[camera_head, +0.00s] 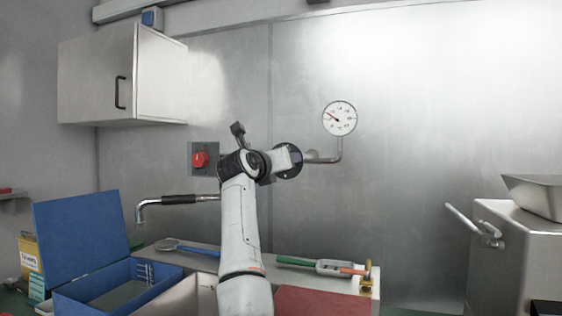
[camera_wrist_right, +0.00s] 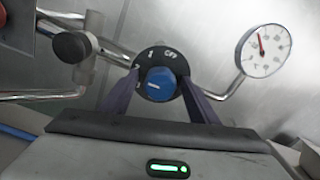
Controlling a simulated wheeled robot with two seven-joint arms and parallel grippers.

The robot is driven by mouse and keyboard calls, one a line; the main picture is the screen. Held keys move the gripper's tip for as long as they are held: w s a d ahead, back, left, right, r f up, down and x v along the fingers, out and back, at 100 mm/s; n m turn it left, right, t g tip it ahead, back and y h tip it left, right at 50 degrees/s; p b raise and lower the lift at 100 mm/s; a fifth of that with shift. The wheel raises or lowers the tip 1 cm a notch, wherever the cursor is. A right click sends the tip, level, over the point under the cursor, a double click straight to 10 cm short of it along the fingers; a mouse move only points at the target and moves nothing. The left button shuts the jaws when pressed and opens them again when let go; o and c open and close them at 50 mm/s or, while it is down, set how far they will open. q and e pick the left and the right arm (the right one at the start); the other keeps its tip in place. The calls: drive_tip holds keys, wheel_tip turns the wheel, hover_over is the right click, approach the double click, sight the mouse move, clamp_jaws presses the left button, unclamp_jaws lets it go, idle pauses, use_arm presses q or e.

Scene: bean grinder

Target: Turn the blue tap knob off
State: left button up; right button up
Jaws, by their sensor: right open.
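The blue tap knob (camera_wrist_right: 160,84) sits on a round black dial plate (camera_wrist_right: 150,58) on the metal wall, in the right wrist view. A short white mark on the knob lies roughly level in that picture. Small white lettering on the plate, seemingly "OFF", is above the knob to the right. My right gripper (camera_wrist_right: 160,70) is open, with its purple fingers on either side of the knob; I cannot tell whether they touch it. In the head view my right gripper (camera_head: 297,158) is at the wall and hides the knob. My left gripper is not in view.
A pressure gauge (camera_head: 339,118) on a bent pipe (camera_head: 340,150) is right of the knob. A red button (camera_head: 199,159) and a tap spout (camera_head: 165,201) are to the left. Below are an open blue box (camera_head: 85,240) and a counter with tools (camera_head: 300,262).

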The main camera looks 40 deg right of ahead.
drive_tip(key=c, duration=1)
drive_tip(key=shift+c, duration=0.2)
